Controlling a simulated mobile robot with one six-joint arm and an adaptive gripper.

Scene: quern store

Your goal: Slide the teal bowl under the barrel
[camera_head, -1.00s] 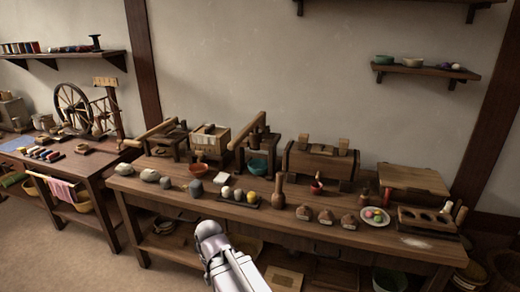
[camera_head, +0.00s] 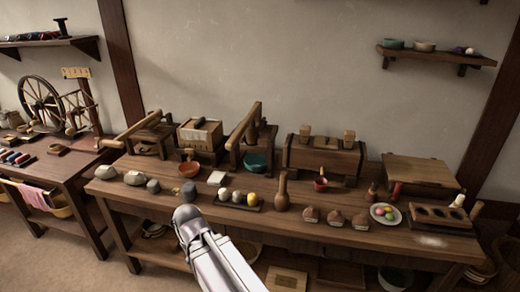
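A teal bowl (camera_head: 257,163) sits toward the back of the long wooden workbench, at the foot of a wooden frame with a slanted lever (camera_head: 243,133). A wide wooden body (camera_head: 325,157) with blocks on top stands to the right of the bowl; it may be the barrel, but I cannot tell for sure. The bowl is beside it, apart. My white arm (camera_head: 215,255) rises from the bottom edge in front of the bench. Its gripper cannot be made out, and nothing of mine touches the bowl.
An orange bowl (camera_head: 189,169), stones, a tray of small balls (camera_head: 238,199), a wooden bottle (camera_head: 282,192), small brown pouches and a plate of balls (camera_head: 385,213) crowd the bench front. Green and beige bowls stand on the wall shelf (camera_head: 435,55). A spinning wheel (camera_head: 40,103) is at left.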

